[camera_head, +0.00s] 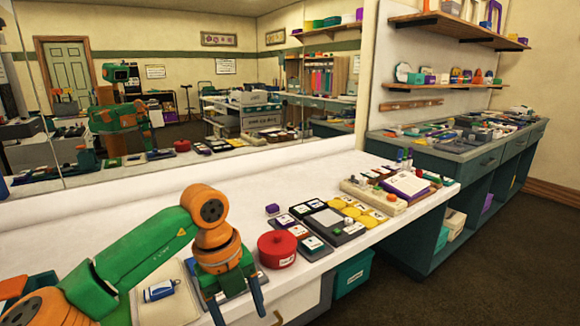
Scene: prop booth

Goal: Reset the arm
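My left arm comes in from the left, green and orange, and bends down at its orange wrist. My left gripper (238,305) hangs low over the front edge of the white table (110,218). Its two dark blue-grey fingers are spread apart, with nothing visible between them. The fingertips are near the picture's bottom edge. My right arm and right gripper are not in view. A red round lidded pot (277,249) stands just right of my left gripper.
Dark card trays (311,243), yellow discs (362,214) and a purple-edged board (407,185) cover the table rightward. A blue-and-white item (159,290) lies on a pale mat left of the gripper. A mirror backs the table. A teal counter (440,146) stands at right.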

